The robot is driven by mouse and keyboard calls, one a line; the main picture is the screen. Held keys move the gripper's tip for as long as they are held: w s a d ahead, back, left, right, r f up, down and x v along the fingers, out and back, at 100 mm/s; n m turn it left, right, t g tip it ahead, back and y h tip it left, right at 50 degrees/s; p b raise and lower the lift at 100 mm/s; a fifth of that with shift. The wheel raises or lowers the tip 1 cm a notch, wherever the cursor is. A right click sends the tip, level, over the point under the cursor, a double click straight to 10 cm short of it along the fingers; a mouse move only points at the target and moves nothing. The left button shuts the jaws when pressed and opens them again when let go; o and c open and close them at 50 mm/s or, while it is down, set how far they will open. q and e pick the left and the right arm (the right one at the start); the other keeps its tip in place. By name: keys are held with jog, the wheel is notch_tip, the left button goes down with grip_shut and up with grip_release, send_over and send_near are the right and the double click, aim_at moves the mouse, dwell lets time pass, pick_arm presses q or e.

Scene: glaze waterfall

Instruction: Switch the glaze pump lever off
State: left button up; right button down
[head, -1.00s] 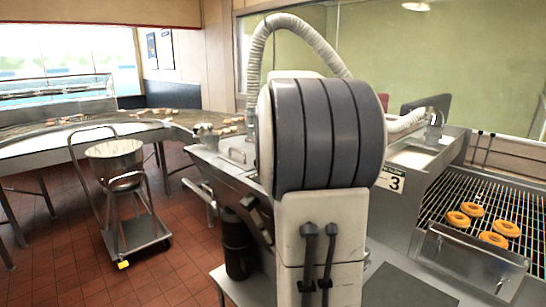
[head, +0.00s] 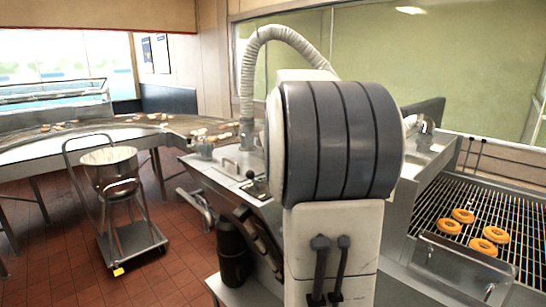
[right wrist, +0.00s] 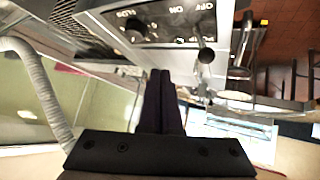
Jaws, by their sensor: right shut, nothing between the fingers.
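In the right wrist view a dark control panel (right wrist: 165,22) with white lettering, including ON and OFF, shows at the top. A round black knob (right wrist: 206,56), likely the lever's ball, stands at the panel's edge. My right gripper (right wrist: 160,73) is shut and empty; its fingertips appear just below the panel and left of the knob, with no clear contact. I cannot tell which way the lever is set. In the head view a small dark lever plate (head: 256,188) sits on the metal machine. My right gripper is hidden there, and my left gripper is out of view.
A white ribbed hose (head: 247,75) arches over the machine. My own bulky arm link blocks the middle of the head view. A wire rack (head: 500,210) with several doughnuts stands at right. A cart with a metal bowl (head: 108,170) stands on the open floor at left.

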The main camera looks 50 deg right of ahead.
jog(key=a+b+v, duration=0.1)
jog(key=v, duration=0.8)
jog(key=shift+a+f, duration=0.3)
jog(key=shift+f, duration=0.05)
jog(key=shift+w, duration=0.1)
